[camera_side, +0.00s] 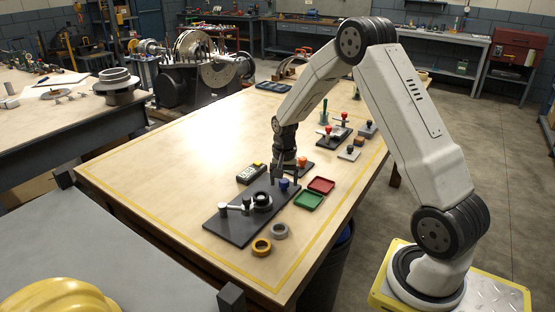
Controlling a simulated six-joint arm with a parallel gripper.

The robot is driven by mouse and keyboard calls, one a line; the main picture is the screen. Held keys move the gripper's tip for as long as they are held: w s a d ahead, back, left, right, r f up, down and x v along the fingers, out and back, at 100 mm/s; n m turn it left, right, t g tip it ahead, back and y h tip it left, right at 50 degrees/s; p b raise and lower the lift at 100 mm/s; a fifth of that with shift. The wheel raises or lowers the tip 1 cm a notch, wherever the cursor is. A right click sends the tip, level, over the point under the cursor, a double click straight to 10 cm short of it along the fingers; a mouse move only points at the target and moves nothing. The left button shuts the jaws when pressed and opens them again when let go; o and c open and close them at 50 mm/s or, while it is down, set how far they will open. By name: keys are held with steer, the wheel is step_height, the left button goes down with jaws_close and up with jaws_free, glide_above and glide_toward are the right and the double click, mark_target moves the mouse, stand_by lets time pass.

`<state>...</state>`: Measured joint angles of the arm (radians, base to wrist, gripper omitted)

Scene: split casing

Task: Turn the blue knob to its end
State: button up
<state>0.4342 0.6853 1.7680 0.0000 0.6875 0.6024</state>
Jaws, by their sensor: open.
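The blue knob (284,184) is small and sits near the right end of a dark base plate (238,226) on the wooden table. My gripper (284,178) points down at the knob with its jaws open. One finger shows to the left of the knob and one to the right. I cannot tell from this view whether either finger touches it. The knob's upper part is partly hidden by the gripper.
A dark round part with a pale lever (238,207) is on the same plate. A green tray (309,201) and a red tray (321,185) lie right of it. A meter (250,174) is behind; orange (261,247) and grey (280,231) rings lie in front. The table's left is clear.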

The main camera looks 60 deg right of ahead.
mark_target(284, 181)
steer(key=shift+r, duration=0.1)
steer(key=shift+r, duration=3.85)
steer(key=shift+a, duration=0.1)
steer(key=s+a+n+t, duration=0.1)
steer(key=s+a+n, duration=0.5)
steer(key=a, duration=0.3)
steer(key=s+a+n+t, duration=0.1)
steer(key=s+a+n, duration=0.4)
steer(key=s+a, duration=0.3)
steer(key=shift+a+f+n+t, duration=0.3)
steer(key=shift+a+f+n, duration=0.15)
steer(key=shift+a, duration=0.7)
